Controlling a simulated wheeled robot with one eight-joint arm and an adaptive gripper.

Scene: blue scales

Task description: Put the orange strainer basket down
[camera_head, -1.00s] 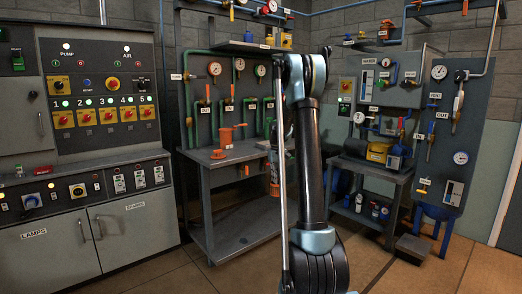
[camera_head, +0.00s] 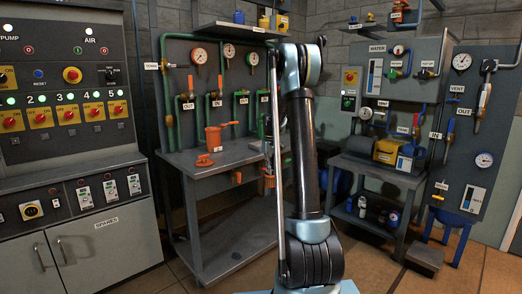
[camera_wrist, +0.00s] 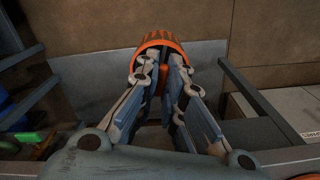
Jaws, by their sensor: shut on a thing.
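The orange strainer basket (camera_wrist: 163,42) is at the top middle of the wrist view, with dark slots in its side. My gripper (camera_wrist: 162,76) is shut on it, with the two linked fingers meeting at its near side. In the head view a small part of the basket (camera_head: 269,183) shows just left of my arm, at the front right of the grey workbench (camera_head: 185,168). It appears held in the air, below the bench top's level. My arm hides much of the area behind it.
An orange pot (camera_head: 214,139) and an orange flanged piece (camera_head: 204,160) stand on the workbench, before green pipes and gauges. A second bench (camera_head: 372,172) with a yellow and blue pump stands right. A control cabinet (camera_head: 85,235) fills the left. Brown tiled floor lies between.

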